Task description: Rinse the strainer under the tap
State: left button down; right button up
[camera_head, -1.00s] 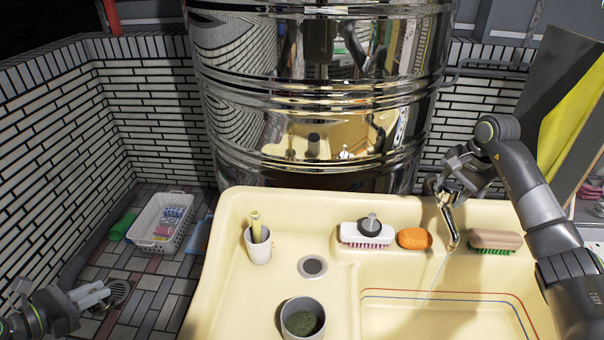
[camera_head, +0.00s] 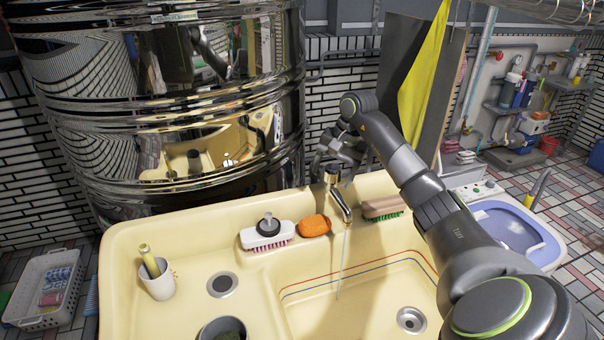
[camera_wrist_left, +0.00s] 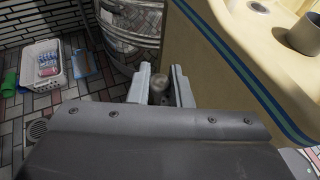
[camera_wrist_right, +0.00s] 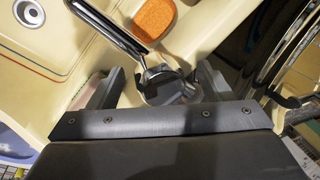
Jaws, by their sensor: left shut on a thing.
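The metal tap (camera_head: 340,200) stands at the sink's back edge, with a thin stream of water running from its spout. My right gripper (camera_head: 338,150) is behind and above the tap. In the right wrist view its fingers (camera_wrist_right: 155,88) are apart, with the tap's dark metal top (camera_wrist_right: 160,72) between them; I cannot tell if they touch. My left gripper (camera_wrist_left: 160,85) shows only in the left wrist view, low beside the sink's outer side. It is shut on a small grey-brown round-ended thing (camera_wrist_left: 158,92); I cannot tell whether this is the strainer.
The cream sink (camera_head: 125,260) has a basin with a drain (camera_head: 411,319). Along its back are a white brush (camera_head: 267,234), an orange sponge (camera_head: 314,225) and a green-bristled brush (camera_head: 383,206). A cup (camera_head: 157,279) and a grey pot (camera_head: 222,329) stand left. A steel drum (camera_head: 180,110) is behind.

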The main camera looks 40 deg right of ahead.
pick_arm(q)
jog(key=shift+f, duration=0.1)
pick_arm(e)
jog(key=shift+s+d+r, duration=0.1)
jog(key=shift+d+r, duration=0.05)
jog(key=shift+r, duration=0.35)
pick_arm(q)
jog(key=shift+f+b, duration=0.5)
jog(key=shift+b, duration=0.15)
pick_arm(e)
jog(key=v, duration=0.5)
jog(key=shift+r, duration=0.1)
pick_arm(q)
jog(key=shift+r+p, duration=1.55)
notch_tip(320, 180, up, 6)
jog(key=p, duration=0.6)
pick_arm(e)
jog(key=v, duration=1.3)
pick_arm(q)
jog(key=shift+f, duration=0.1)
jog(key=shift+s, duration=0.1)
pick_arm(e)
jog(key=shift+s, duration=0.1)
